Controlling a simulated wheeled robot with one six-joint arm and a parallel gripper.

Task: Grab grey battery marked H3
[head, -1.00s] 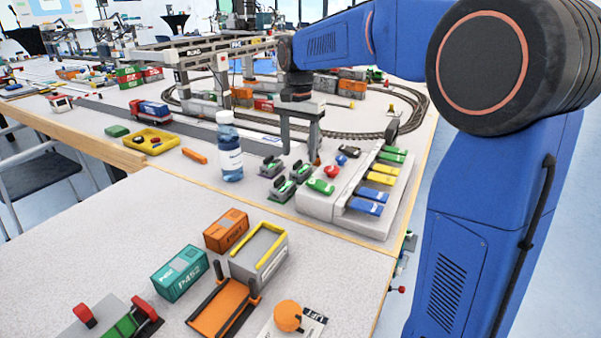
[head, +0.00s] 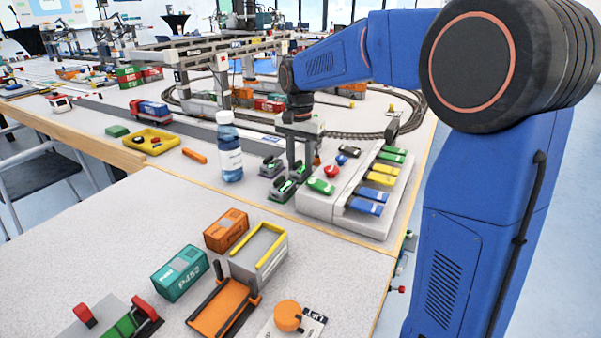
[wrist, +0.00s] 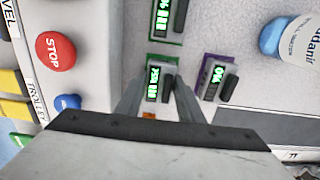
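Three small units with green lit displays stand beside the control panel in the head view: a purple-edged one (head: 271,166), one at the front (head: 283,189) and one at the right (head: 301,170). In the wrist view, one green-lit unit (wrist: 159,82) shows between the fingers, a purple-edged unit (wrist: 216,77) reading 0% is to its right, and another (wrist: 168,17) is at the top. I cannot read an H3 mark on any. My gripper (head: 296,165) points down over these units; in the wrist view its fingers (wrist: 160,88) are apart, straddling the middle unit.
A bottle (head: 229,148) stands close to the left of the units. The control panel (head: 325,205), with a red STOP button (wrist: 55,50) and a blue button (wrist: 67,103), is beside them. A gantry crane and tracks lie behind. The front table has containers (head: 180,273).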

